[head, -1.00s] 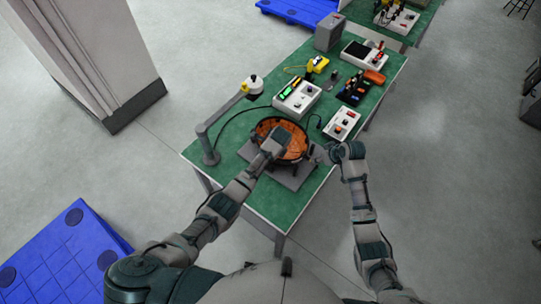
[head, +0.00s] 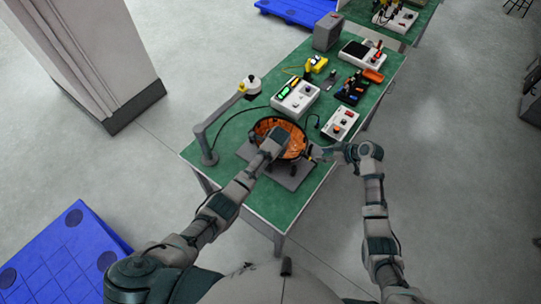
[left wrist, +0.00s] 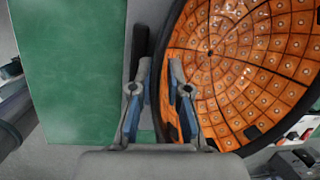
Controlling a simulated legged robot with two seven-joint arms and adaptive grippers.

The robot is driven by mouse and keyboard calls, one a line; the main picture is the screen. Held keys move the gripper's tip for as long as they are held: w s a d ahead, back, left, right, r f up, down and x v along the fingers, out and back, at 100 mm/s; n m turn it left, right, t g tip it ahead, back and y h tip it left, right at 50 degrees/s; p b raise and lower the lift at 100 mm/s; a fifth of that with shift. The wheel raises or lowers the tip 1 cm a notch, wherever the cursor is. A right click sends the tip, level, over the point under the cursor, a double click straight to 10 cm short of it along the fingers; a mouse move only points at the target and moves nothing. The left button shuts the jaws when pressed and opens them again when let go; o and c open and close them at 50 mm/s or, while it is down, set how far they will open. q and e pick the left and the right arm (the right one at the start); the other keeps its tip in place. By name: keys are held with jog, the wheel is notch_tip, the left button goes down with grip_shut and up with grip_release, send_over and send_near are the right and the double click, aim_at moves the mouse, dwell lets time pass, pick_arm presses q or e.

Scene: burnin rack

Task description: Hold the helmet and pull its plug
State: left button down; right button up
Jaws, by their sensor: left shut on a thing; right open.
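The helmet (head: 293,148) lies open side up on a grey base plate (head: 288,181), showing an orange studded inside and dark rim. In the left wrist view the helmet (left wrist: 245,60) fills the right side. My left gripper (head: 268,150) is shut on the helmet's near-left rim; its fingers (left wrist: 158,85) straddle the rim. My right gripper (head: 318,152) is open just right of the helmet; I cannot tell whether it touches it. A short black cable (head: 316,120) shows behind the helmet, beside a white control box. I cannot make out the plug clearly.
On the green table (head: 225,150) stand a white control box (head: 339,124), a box with a green display (head: 295,98), and a grey lamp-like arm (head: 208,155) at left. A black tray (head: 354,88) is farther back.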

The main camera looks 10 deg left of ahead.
aim_at(308, 158)
jog(key=x, duration=0.8)
jog(key=shift+s, duration=0.15)
dwell(0.5)
jog(key=shift+s+a, duration=0.15)
jog(key=shift+s, duration=0.15)
dwell(0.5)
grip_shut()
jog(key=o, duration=0.8)
grip_release()
